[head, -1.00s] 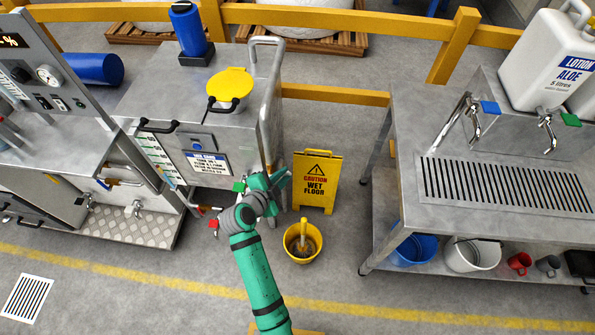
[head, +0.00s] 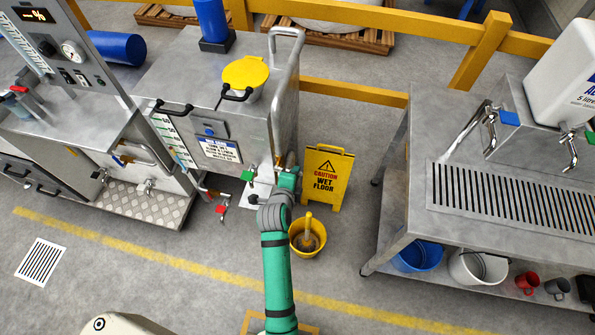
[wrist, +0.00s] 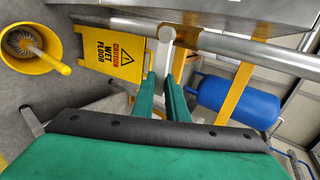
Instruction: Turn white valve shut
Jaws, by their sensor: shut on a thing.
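The white valve handle (wrist: 162,50) shows in the wrist view as a pale lever with a round end, in front of a grey metal pipe (wrist: 240,52). My gripper (wrist: 164,82) has its two green fingers closed around the lever's lower part. In the head view my gripper (head: 288,176) is at the front right corner of the steel tank (head: 180,75); the white valve is mostly hidden there by my gripper and wrist. A green valve handle (head: 248,176) and a red valve handle (head: 221,209) sit to its left.
A yellow wet-floor sign (head: 328,178) stands just right of my gripper. A yellow bucket with a brush (head: 307,240) is on the floor below it. A steel bench (head: 425,200) stands at the right. The floor in front is mostly clear.

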